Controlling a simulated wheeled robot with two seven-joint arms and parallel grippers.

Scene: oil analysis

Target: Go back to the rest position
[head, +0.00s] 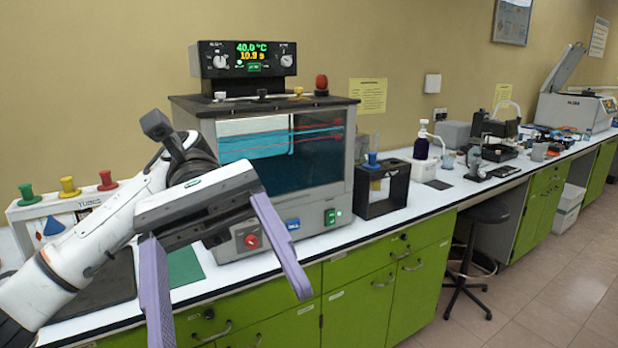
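My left gripper (228,305) comes in from the left and hangs in front of the bench's front edge. Its two purple fingers are spread wide apart with nothing between them. The oil bath machine (318,160) stands behind it, with a lit display (251,52) reading 40.0 °C on top. My arm hides the lower left part of the machine. My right gripper is not in view.
The white benchtop (420,206) runs to the far right above green cabinets (362,305). A black stand with a blue-topped piece (383,190), a purple bottle (422,143) and a tube rack (30,212) stand on it.

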